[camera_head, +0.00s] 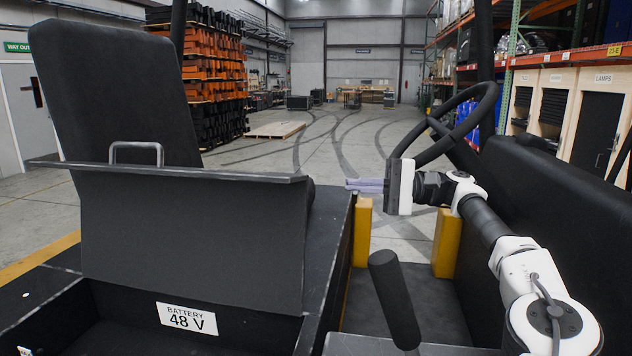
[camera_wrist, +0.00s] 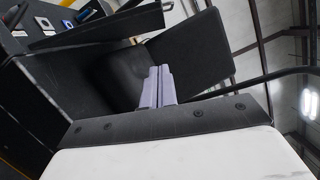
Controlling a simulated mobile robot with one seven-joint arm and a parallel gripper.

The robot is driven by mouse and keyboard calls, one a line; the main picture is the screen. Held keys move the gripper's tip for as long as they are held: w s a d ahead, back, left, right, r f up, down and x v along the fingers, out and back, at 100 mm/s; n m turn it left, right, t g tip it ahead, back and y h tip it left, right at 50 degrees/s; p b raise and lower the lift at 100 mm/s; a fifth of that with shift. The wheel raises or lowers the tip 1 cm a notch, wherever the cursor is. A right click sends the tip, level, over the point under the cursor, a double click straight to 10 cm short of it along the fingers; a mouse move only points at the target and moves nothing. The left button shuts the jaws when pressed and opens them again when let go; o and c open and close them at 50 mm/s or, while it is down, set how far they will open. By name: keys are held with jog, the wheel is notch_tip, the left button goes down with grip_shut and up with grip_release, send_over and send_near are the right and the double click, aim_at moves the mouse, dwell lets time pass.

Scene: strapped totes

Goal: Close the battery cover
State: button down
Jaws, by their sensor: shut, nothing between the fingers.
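The battery cover (camera_head: 195,235) is a dark panel that stands raised and tilted at the left in the head view. A grey U-shaped handle (camera_head: 136,152) sits at its upper edge. Below it is the open battery compartment (camera_head: 60,315), with a white "BATTERY 48 V" label (camera_head: 187,318). My gripper (camera_head: 350,186) is to the right of the cover, apart from it, with its pale purple fingers pointing left. The fingers are shut and empty. They also show shut in the wrist view (camera_wrist: 160,70), with dark panels beyond them.
A black seat back (camera_head: 115,90) rises behind the cover. A steering wheel (camera_head: 450,125) is just above my gripper, and a black lever (camera_head: 393,295) stands below it. Yellow posts (camera_head: 447,243) stand near the footwell. Free air lies between my gripper and the cover.

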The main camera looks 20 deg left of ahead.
jog(key=s+a+r, duration=0.1)
jog(key=s+a, duration=0.6)
jog(key=s, duration=0.1)
jog(key=shift+r, duration=0.3)
jog(key=shift+s, duration=0.15)
